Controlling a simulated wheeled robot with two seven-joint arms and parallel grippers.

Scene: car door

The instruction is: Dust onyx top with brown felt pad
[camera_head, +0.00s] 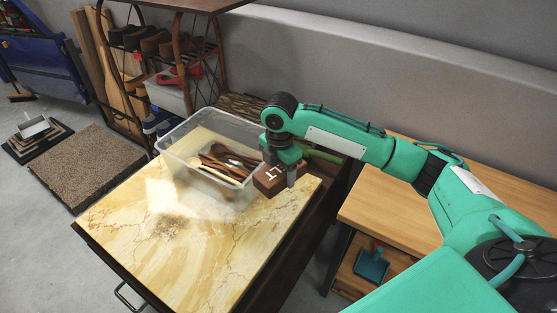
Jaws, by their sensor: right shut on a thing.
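The onyx top (140,255) is a cream and amber veined slab on a dark cabinet. A patch of brown dust (174,228) lies near its middle. My right gripper (275,182) is shut on the brown felt pad (269,179), a small brown block with white markings on top. It is over the right part of the slab, beside the clear bin; whether the pad touches the slab is hard to tell. My left gripper is not in view.
A clear plastic bin (176,146) with several brown utensils (232,160) stands on the back of the slab. A wooden table (392,211) is at the right. A shoe rack (165,45) stands behind. The slab's front left is clear of objects.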

